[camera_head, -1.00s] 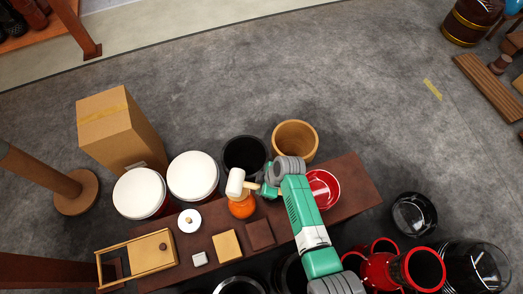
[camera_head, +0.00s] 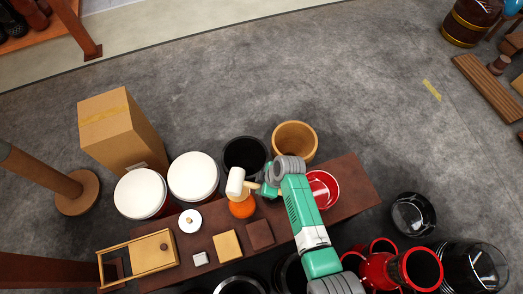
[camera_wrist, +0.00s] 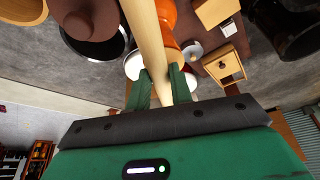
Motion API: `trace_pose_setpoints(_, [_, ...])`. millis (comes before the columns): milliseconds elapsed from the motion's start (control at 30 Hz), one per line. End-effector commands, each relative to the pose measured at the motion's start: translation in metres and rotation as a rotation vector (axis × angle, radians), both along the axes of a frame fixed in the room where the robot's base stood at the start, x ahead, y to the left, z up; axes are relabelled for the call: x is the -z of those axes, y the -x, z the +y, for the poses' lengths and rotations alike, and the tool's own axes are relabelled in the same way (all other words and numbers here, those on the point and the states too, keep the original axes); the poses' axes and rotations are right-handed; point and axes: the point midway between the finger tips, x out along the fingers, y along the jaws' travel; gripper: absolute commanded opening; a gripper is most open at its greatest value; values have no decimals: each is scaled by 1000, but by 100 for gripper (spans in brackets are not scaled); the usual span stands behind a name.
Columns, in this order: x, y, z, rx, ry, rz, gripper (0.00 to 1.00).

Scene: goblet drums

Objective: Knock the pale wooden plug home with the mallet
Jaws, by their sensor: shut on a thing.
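My gripper (camera_head: 266,190) is shut on the pale wooden handle of the mallet. The mallet's white head (camera_head: 235,183) is left of my gripper, in front of or above an orange object (camera_head: 241,209); I cannot tell the gap. In the wrist view the handle (camera_wrist: 150,45) runs up between my gripper's fingers (camera_wrist: 161,88), and the mallet's head is out of sight.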

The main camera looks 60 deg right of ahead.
Motion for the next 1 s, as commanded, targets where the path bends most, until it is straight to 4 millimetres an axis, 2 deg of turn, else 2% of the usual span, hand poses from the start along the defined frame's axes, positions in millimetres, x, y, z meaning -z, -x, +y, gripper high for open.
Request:
trace_pose_setpoints(67, [1,-1,0,0,1,-1,0])
trace_pose_setpoints(133, [10,0,0,0,1,-1,0])
trace_pose_setpoints(333, [64,-1,0,-1,1,-1,0])
trace_pose_setpoints(400, [48,-1,-1,0,2,-2,0])
trace_pose_setpoints(533, [37,-1,0,-1,1,-1,0])
trace_pose_setpoints(733, [8,-1,0,-1,1,-1,0])
trace_pose_setpoints(1000, [8,0,0,0,1,-1,0])
